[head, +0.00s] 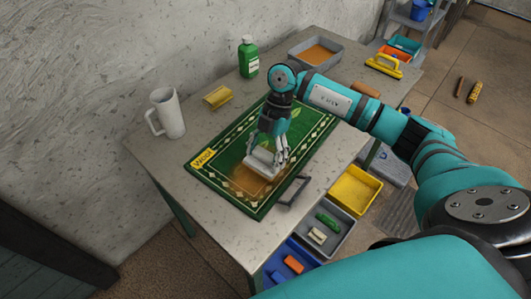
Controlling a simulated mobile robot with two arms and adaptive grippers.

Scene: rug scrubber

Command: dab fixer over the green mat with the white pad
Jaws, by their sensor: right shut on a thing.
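The green mat (223,170) with a pale patterned border lies on the grey table. A yellow label sits at its left corner, and a brown-orange patch (247,181) shows on its near part. My right gripper (268,154) points down over the mat, shut on the white pad (261,166). The pad is at the edge of the brown patch, at or just above the mat; I cannot tell if it touches. The fingers hide part of the pad. My left gripper is not in view.
A white jug (168,113), a yellow block (217,97), a green bottle (248,57) and a grey tray of orange liquid (316,52) stand along the table's back. A dark handle-like frame (295,190) is at the front edge. Bins (353,190) sit below.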

